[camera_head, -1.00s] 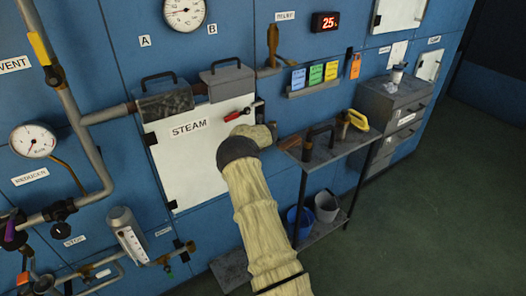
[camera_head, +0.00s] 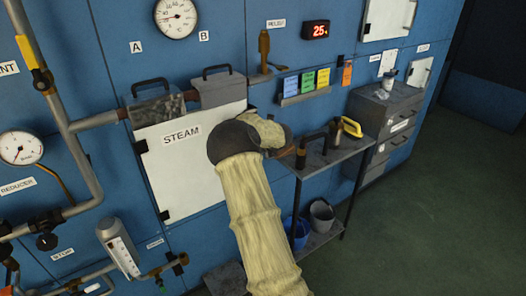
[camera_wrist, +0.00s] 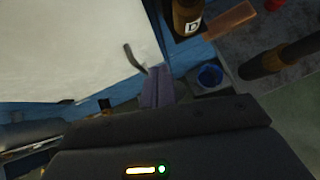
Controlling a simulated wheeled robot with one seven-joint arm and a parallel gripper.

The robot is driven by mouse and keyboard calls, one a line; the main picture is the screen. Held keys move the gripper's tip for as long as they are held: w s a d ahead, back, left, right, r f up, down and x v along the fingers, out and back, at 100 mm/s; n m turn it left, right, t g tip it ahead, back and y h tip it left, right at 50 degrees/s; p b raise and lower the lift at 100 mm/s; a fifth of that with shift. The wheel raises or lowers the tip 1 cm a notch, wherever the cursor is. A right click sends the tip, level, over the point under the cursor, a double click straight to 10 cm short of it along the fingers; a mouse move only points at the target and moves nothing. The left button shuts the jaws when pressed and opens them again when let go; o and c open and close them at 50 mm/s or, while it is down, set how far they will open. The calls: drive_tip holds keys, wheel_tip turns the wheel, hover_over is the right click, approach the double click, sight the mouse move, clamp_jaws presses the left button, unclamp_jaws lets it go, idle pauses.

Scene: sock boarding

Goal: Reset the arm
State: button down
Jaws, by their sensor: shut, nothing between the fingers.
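My arm, in a pale cloth sleeve with a dark wrist cuff, rises from the bottom of the head view in front of the white STEAM panel (camera_head: 182,185). Its bent end points right, towards the shelf, and hides my gripper in that view. In the wrist view, my gripper (camera_wrist: 157,88) shows as closed purple-grey fingers beyond the dark gripper body. The fingers are shut and empty.
A metal shelf (camera_head: 335,160) right of my arm holds dark-handled tools and a yellow-handled one (camera_head: 351,127). A brown bottle marked D (camera_wrist: 187,16) stands near a brown block (camera_wrist: 231,20). Buckets (camera_head: 321,215) sit below. Pipes and gauges line the left wall. Open floor lies right.

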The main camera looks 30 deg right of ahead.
drive_tip(key=shift+d, duration=0.1)
drive_tip(key=s+a+r+m+h+p, duration=0.2)
drive_tip(key=s+a+r+m, duration=0.55)
drive_tip(key=m, duration=1.05)
drive_tip(key=s+a+m+g+y+p, duration=0.1)
drive_tip(key=s+a+m+g, duration=0.2)
drive_tip(key=s+a+m, duration=0.5)
drive_tip(key=s+a+f+m+g+y, duration=0.1)
drive_tip(key=s+a+m+g+y, duration=0.1)
drive_tip(key=s+a+m, duration=0.6)
drive_tip(key=s+a+g, duration=0.1)
drive_tip(key=s+a, duration=0.4)
drive_tip(key=s, duration=0.6)
drive_tip(key=shift+s+a+f+p, duration=0.2)
drive_tip(key=shift+s+p, duration=0.05)
drive_tip(key=shift+p, duration=0.15)
